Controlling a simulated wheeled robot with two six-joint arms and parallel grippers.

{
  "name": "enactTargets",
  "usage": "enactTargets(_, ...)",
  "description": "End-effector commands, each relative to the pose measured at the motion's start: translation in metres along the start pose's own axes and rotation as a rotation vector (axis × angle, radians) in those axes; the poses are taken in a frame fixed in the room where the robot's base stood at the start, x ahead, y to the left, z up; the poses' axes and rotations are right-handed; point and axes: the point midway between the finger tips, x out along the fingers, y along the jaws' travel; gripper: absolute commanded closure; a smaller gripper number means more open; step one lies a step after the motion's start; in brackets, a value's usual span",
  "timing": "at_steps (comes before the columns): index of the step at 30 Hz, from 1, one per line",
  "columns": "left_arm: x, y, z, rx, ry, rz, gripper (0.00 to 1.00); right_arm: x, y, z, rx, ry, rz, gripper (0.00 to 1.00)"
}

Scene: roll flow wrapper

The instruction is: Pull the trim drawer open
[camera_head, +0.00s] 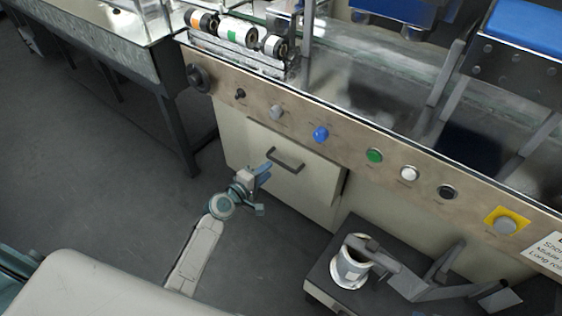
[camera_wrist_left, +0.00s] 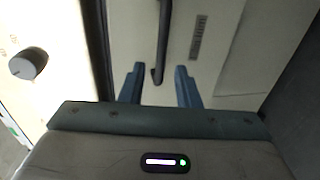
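The trim drawer (camera_head: 282,178) is a cream front below the brown control panel of the machine, with a dark bar handle (camera_head: 285,160) near its top. It looks shut. My left gripper (camera_head: 264,190) is open in front of the drawer, just left of and below the handle in the head view. In the left wrist view the handle (camera_wrist_left: 162,40) runs upright, and its near end lies between the two blue fingertips (camera_wrist_left: 160,85). I cannot tell whether the fingers touch it. My right gripper does not show clearly in either view.
The control panel (camera_head: 330,140) carries several knobs and buttons above the drawer. A dark low stand (camera_head: 322,275) with a white roll (camera_head: 350,268) is to the right. A metal table (camera_head: 100,50) stands at the left. The grey floor left of the drawer is clear.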

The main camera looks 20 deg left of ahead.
Motion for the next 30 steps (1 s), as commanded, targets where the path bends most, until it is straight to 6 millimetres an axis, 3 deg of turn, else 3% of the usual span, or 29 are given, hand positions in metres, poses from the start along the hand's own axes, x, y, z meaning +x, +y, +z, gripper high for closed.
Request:
enactTargets(3, 0.026, -0.001, 0.000, 0.000, 0.000, 0.000, 0.71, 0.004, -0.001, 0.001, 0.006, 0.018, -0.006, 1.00)
enactTargets(10, 0.061, -0.001, 0.000, 0.002, 0.000, -0.001, 0.71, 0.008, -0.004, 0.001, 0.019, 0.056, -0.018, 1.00)
enactTargets(15, 0.071, -0.001, 0.000, 0.002, 0.000, -0.001, 0.71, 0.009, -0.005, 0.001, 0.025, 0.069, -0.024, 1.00)
enactTargets(23, 0.072, -0.001, 0.000, 0.003, 0.000, -0.002, 0.71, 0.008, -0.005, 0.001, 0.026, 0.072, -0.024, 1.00)
enactTargets(28, 0.072, -0.001, 0.000, 0.003, 0.000, -0.002, 1.00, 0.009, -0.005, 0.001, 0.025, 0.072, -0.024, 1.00)
enactTargets(30, 0.072, -0.001, 0.000, 0.003, 0.000, -0.002, 1.00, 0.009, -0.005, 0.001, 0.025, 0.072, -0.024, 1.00)
